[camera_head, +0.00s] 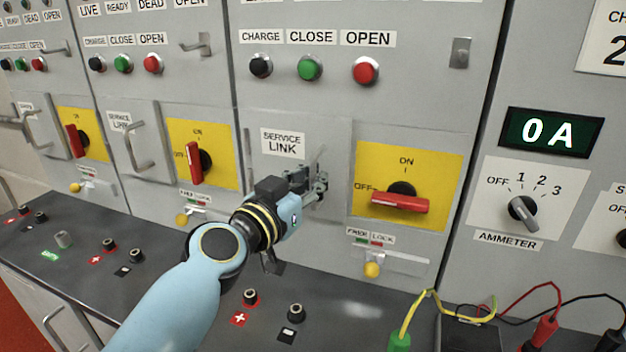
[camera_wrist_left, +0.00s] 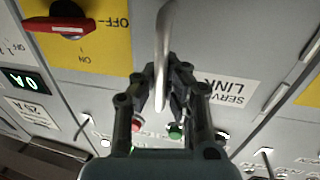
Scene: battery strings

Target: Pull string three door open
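The string three door (camera_head: 265,125) is the grey panel with the SERVICE LINK label (camera_head: 283,143), left of the yellow ON/OFF plate. It looks flush or nearly so with the cabinet; its lower part is hidden by my left arm. Its upright metal handle (camera_head: 319,160) is at the door's right side, mostly covered by my gripper. My left gripper (camera_head: 312,186) is at this handle. In the left wrist view the handle (camera_wrist_left: 164,45) runs between the fingertips (camera_wrist_left: 163,82), which look closed on it from both sides. My right gripper is not in view.
Right of the door, a red rotary switch (camera_head: 400,203) lies level at OFF, with a key lock and yellow knob (camera_head: 372,270) below. The dark bench (camera_head: 180,285) below carries terminals. Cables and plugs (camera_head: 430,310) lie at right. Neighbouring door handles (camera_head: 137,150) stick out at left.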

